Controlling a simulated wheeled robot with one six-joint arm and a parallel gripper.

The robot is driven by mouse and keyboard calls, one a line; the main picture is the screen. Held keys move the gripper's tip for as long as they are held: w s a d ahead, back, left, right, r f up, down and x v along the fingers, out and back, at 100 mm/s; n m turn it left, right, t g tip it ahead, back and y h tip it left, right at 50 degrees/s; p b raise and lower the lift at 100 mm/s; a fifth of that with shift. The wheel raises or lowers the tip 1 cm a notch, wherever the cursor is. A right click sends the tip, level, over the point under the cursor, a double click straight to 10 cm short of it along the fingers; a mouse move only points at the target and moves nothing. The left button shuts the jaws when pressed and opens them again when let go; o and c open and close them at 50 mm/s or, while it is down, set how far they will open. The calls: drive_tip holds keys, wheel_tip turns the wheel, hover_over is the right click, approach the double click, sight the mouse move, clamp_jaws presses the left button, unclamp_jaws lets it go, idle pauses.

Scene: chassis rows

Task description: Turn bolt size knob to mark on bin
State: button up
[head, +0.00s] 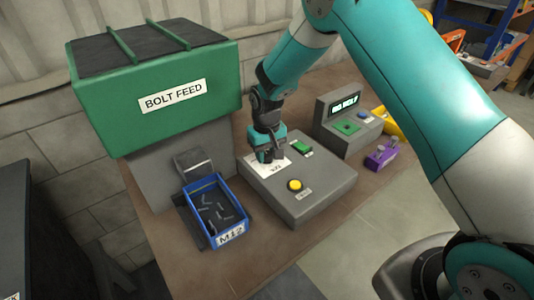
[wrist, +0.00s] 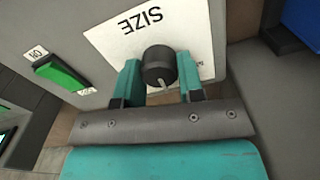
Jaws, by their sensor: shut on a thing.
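The bolt size knob (wrist: 160,66) is round and dark, on a white plate (wrist: 112,45) that reads SIZE, upside down in the wrist view. Its pale pointer line faces the bottom of that view, towards my gripper's palm. My gripper (wrist: 159,80) has its teal fingers on either side of the knob, shut on it. In the head view my gripper (head: 267,157) is over the white plate (head: 283,166) on the grey control box, hiding the knob. The size marks are mostly covered or too small to read. The blue bin (head: 216,210) is marked M12 and holds several dark bolts.
The grey box (head: 310,200) also bears a yellow button (head: 295,185) and a green switch (head: 302,149). The green BOLT FEED hopper (head: 150,85) stands behind the bin. A grey display unit (head: 345,120) and a purple object (head: 381,154) are to the right.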

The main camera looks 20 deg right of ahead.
sight(267, 153)
drive_tip(key=shift+w+r, duration=0.1)
idle(0.3)
drive_tip(key=o, duration=0.9)
wheel_tip(267, 153, up, 17)
drive_tip(key=b, duration=0.3)
drive_tip(key=shift+r, duration=0.2)
drive_tip(key=s+d+f+t, duration=0.1)
drive_tip(key=s+d, duration=0.2)
drive_tip(key=s, duration=0.4)
drive_tip(key=s+d+f+m+t, duration=0.1)
drive_tip(key=s+d, duration=0.3)
drive_tip(key=s, duration=0.2)
drive_tip(key=s+d+f+t, duration=0.1)
drive_tip(key=s+d, duration=0.2)
drive_tip(key=s, duration=0.4)
drive_tip(key=s+a+r+n+g+y, duration=0.1)
drive_tip(key=s+a+r+n, duration=0.1)
drive_tip(key=s+a, duration=0.2)
drive_tip(key=s+a+r+n+g+y, duration=0.1)
drive_tip(key=s+a+r+n, duration=0.1)
drive_tip(key=a, duration=0.3)
drive_tip(key=s+a+r+n+g+y, duration=0.1)
drive_tip(key=s+a+r+n+y, duration=0.1)
drive_tip(key=s+a+r, duration=0.2)
drive_tip(key=shift+s+a+n, duration=0.4)
drive_tip(key=shift+s+a, duration=0.35)
drive_tip(key=shift+s, duration=0.05)
